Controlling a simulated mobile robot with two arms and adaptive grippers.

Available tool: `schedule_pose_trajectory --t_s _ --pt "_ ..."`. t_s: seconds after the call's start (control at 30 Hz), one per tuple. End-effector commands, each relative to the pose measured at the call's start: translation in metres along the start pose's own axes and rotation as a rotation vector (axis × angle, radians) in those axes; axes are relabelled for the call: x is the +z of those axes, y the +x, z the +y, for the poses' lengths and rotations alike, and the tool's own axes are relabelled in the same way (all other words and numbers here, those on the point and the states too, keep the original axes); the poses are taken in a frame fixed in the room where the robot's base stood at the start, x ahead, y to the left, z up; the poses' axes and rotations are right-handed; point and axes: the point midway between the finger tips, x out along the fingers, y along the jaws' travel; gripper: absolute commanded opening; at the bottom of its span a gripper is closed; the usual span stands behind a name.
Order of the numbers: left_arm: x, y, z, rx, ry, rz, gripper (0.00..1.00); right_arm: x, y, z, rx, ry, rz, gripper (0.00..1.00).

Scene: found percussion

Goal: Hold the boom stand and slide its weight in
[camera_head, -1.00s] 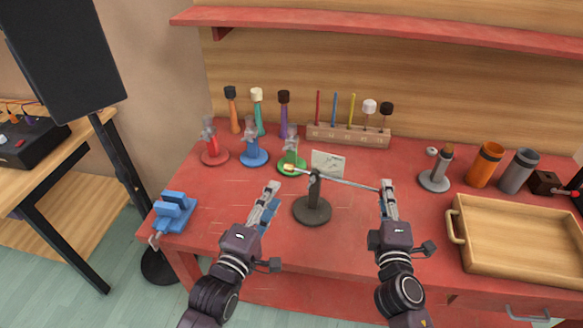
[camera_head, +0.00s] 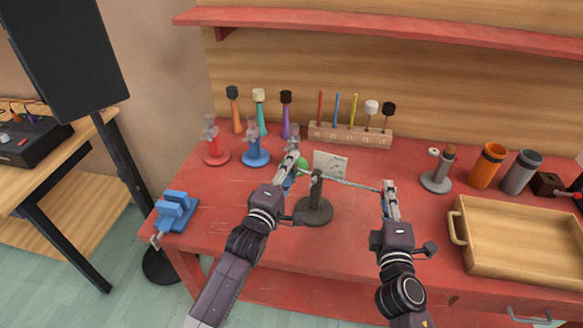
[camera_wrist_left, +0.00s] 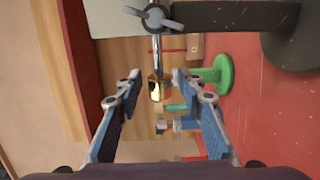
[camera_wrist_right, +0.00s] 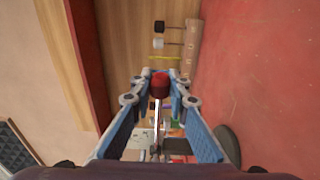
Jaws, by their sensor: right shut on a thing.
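The boom stand (camera_head: 314,211) has a dark round base, a short post and a thin metal boom across its top. A brass weight (camera_wrist_left: 158,88) sits on the boom's left end. It lies between the parted fingers of my left gripper (camera_head: 291,160), with a gap visible on each side in the left wrist view (camera_wrist_left: 156,78). In the head view my left gripper hides the weight. My right gripper (camera_head: 389,186) is shut on the boom's right end, where a red tip (camera_wrist_right: 160,85) shows between the fingertips in the right wrist view (camera_wrist_right: 161,75).
A green stand (camera_wrist_left: 218,75) is close behind my left gripper, with blue (camera_head: 255,158) and red (camera_head: 214,157) ones to its left. A white card (camera_head: 330,164) stands behind the boom. A wooden tray (camera_head: 520,268) is at the right. The table's front middle is clear.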

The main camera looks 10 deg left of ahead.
Motion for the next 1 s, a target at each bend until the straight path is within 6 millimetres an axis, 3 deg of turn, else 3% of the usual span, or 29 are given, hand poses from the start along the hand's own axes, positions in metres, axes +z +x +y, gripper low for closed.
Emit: schedule_pose_trajectory --t_s 0.17,0.5,0.8,1.0 --pt "0.0 0.0 0.0 0.0 0.0 0.0 0.35 0.0 0.0 -0.001 -0.001 0.0 0.0 0.0" --pt "0.0 0.0 0.0 0.0 0.001 0.0 0.0 0.0 0.0 -0.001 -0.001 0.0 0.0 0.0" --pt "0.002 0.0 0.0 0.0 0.0 0.0 0.0 0.0 0.0 -0.001 -0.001 0.0 0.0 0.0" --pt "0.022 -0.001 -0.001 -0.001 -0.004 0.0 0.0 0.0 0.0 -0.001 -0.001 0.0 0.0 0.0"
